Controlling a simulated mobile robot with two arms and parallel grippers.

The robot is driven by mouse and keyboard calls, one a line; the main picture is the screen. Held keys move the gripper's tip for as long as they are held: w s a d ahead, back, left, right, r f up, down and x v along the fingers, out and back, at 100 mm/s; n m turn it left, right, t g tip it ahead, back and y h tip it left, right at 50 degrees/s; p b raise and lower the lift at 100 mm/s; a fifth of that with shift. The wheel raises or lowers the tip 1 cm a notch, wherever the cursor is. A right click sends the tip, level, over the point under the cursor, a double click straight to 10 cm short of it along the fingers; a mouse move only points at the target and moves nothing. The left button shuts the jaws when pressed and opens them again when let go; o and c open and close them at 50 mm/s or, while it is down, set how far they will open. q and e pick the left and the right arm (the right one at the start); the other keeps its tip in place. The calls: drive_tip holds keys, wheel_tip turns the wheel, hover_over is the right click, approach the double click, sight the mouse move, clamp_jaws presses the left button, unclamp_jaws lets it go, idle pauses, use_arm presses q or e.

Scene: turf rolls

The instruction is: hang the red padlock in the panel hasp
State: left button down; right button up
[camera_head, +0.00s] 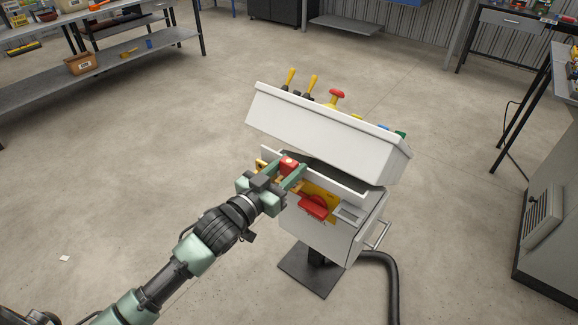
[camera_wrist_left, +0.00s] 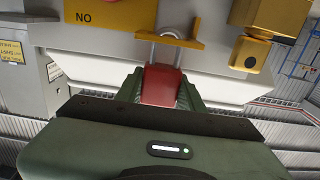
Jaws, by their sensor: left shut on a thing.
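The red padlock (camera_head: 289,163) is between the fingers of my left gripper (camera_head: 284,174), at the front of the white panel (camera_head: 325,128). In the left wrist view the padlock's red body (camera_wrist_left: 160,86) sits between the green fingers, with its silver shackle (camera_wrist_left: 154,50) pointing to the panel. The shackle meets a yellow hasp bracket (camera_wrist_left: 182,41); I cannot tell whether it passes through the hole or only overlaps it. In the head view my gripper hides most of the hasp. My right gripper is not in view.
A brass-coloured block (camera_wrist_left: 250,53) hangs close beside the hasp. A red rotary handle (camera_head: 313,206) on a yellow plate is right of my gripper. Levers (camera_head: 290,78) and a red mushroom button (camera_head: 337,94) top the panel. Open floor surrounds its pedestal (camera_head: 311,272).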

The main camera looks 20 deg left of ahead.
use_arm(q)
drive_tip(key=shift+f+b, duration=0.65)
drive_tip(key=shift+f, duration=0.5)
drive_tip(key=c, duration=0.8)
unclamp_jaws()
drive_tip(key=shift+f, duration=0.1)
drive_tip(key=v, duration=0.7)
drive_tip(key=shift+s+a+b, duration=0.1)
drive_tip(key=shift+s+b, duration=0.3)
